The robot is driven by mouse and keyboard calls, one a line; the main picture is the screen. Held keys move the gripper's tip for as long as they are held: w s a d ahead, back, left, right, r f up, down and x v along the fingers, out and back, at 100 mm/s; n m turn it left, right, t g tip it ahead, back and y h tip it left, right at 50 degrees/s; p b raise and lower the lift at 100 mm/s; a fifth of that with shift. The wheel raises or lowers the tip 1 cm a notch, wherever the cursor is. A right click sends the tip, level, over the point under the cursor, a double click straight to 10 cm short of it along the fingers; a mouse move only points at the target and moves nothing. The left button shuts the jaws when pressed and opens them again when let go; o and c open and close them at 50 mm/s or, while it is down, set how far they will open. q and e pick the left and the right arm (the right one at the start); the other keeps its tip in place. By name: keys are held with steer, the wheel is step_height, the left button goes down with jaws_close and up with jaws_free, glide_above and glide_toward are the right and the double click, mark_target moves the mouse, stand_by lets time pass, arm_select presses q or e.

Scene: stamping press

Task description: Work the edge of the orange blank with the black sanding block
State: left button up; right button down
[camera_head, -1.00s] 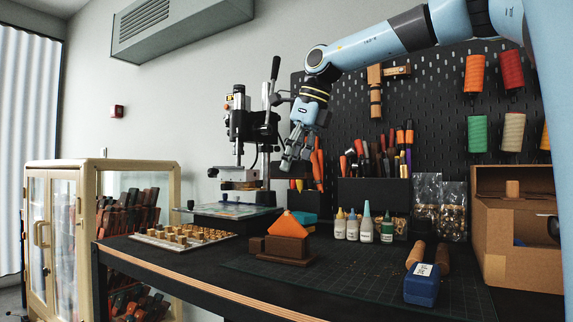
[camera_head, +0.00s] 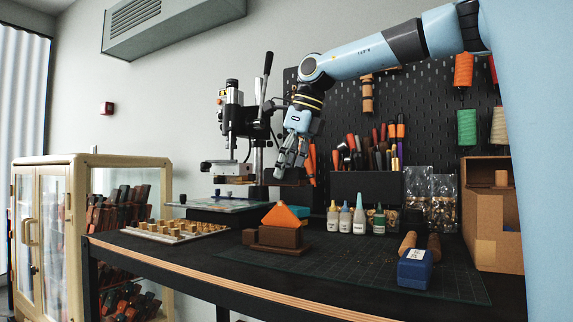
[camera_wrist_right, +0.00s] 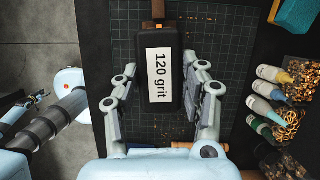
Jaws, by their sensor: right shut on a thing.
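The orange blank (camera_head: 285,216) stands as a pointed piece in a brown wooden holder (camera_head: 276,238) on the bench. My right gripper (camera_head: 284,172) hangs above and behind it in the head view, fingers pointing down. In the right wrist view my right gripper (camera_wrist_right: 163,85) is shut on the black sanding block (camera_wrist_right: 163,104), which has a white "120 grit" label. In the head view the held block is hard to make out.
A blue block (camera_head: 415,270) and wooden-handled tools lie on the cutting mat (camera_head: 350,275) at right. Small bottles (camera_head: 359,216) stand behind. A tray of stamps (camera_head: 176,230) and the press (camera_head: 236,140) are at left. A cardboard box (camera_head: 490,235) bounds the right.

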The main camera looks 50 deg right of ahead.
mark_target(287, 183)
steer(key=shift+f+b, duration=0.4)
steer(key=shift+f, duration=0.75)
arm_select(q)
steer(key=shift+a+f, duration=0.5)
steer(key=shift+a, duration=0.05)
steer(key=shift+w+d, duration=0.1)
steer(key=shift+w, duration=0.25)
steer(key=shift+s+f+b, duration=0.25)
steer(key=shift+f+b, duration=0.05)
steer(key=shift+b, duration=0.15)
arm_select(e)
steer(key=shift+f, duration=0.55)
